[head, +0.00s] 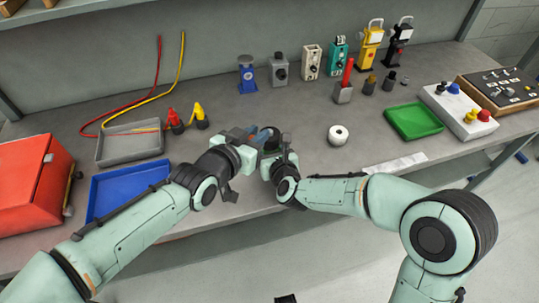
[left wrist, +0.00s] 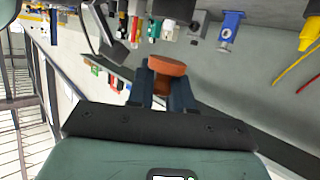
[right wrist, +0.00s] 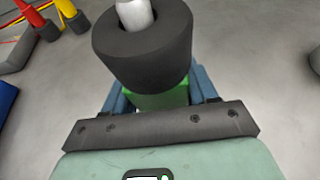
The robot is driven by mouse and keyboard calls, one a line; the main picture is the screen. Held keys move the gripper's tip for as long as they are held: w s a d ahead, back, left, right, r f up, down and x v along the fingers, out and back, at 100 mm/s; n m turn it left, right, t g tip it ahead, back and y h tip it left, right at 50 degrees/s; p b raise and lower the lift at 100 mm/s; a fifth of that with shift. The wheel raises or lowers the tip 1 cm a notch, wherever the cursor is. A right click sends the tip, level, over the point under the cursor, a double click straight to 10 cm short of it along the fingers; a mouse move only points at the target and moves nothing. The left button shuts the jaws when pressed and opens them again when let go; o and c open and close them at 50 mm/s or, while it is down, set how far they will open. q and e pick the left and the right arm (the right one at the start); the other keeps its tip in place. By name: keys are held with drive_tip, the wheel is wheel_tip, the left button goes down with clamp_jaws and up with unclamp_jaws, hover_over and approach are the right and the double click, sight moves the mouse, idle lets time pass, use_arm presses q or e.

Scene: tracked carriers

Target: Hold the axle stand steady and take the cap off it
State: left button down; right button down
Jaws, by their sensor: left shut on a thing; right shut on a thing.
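My right gripper (right wrist: 155,105) is shut on the axle stand (right wrist: 158,102), whose green part shows between the blue fingers in the right wrist view. A thick dark collar (right wrist: 145,62) sits above the green part, with a pale grey rod (right wrist: 135,14) standing in its hole; the rod's top is cut off by the frame. My left gripper (left wrist: 163,85) is shut on a rust-orange round piece, which looks like the cap (left wrist: 166,67). No part of the stand shows touching it there. In the head view the left gripper (head: 262,135) and right gripper (head: 277,150) are close together and hide most of both pieces.
A blue tray (head: 128,188), grey tray (head: 130,146) and red box (head: 32,182) are at left. A green tray (head: 413,121) is at right. Several small devices line the back. The bench between is mostly clear.

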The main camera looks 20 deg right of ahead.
use_arm(q)
drive_tip(key=shift+f, duration=0.1)
use_arm(e)
drive_tip(key=shift+f, duration=0.1)
use_arm(q)
drive_tip(key=shift+f, duration=0.2)
use_arm(e)
drive_tip(key=shift+f, duration=0.15)
use_arm(q)
drive_tip(key=shift+f, duration=0.1)
use_arm(e)
drive_tip(key=c, duration=0.7)
unclamp_jaws()
drive_tip(key=shift+f, duration=0.15)
drive_tip(key=shift+c, duration=0.2)
drive_tip(key=o, duration=0.4)
